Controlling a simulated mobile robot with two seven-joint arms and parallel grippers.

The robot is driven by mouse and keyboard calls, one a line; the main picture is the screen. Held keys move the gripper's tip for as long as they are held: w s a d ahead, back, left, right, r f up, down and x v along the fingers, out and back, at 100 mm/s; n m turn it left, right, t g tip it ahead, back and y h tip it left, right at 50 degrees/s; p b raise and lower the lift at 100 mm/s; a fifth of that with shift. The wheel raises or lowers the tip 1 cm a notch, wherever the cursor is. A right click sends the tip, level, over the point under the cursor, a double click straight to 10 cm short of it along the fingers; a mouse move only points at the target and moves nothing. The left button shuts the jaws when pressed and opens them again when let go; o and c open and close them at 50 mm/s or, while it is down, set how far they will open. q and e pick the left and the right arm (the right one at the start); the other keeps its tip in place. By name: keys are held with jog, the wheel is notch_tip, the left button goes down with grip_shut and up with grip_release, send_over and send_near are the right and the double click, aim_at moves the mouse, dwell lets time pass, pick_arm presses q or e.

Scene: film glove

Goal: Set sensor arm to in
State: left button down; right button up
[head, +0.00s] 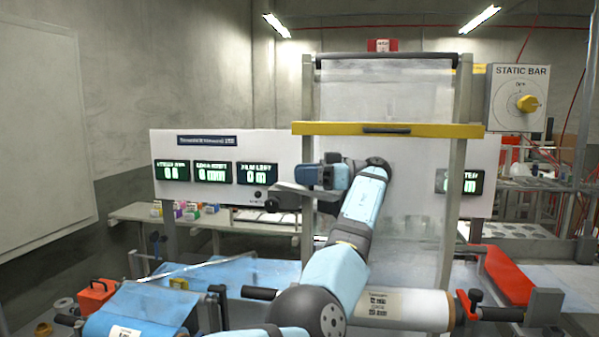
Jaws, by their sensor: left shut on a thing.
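My left gripper (309,177) reaches in over the middle of the machine, at the right part of the white display panel. It is shut on what appears to be the sensor arm, a grey bar (289,188) on an upright post. The contact is partly hidden by the gripper and wrist. A dark block with a knob (272,204) sits just below and left of the bar. The sensor arm's exact position, in or out, cannot be told. My right gripper is not in view.
A yellow crossbar (385,130) spans the clear film frame above my arm. A white film roll (403,310) lies below right, a blue roll (135,312) at lower left. A static bar dial box (517,97) and a red part (508,275) are at right.

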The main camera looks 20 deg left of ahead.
pick_arm(q)
jog(key=shift+g, duration=0.3)
jog(key=c, duration=0.8)
grip_release()
jog(key=shift+a, duration=0.1)
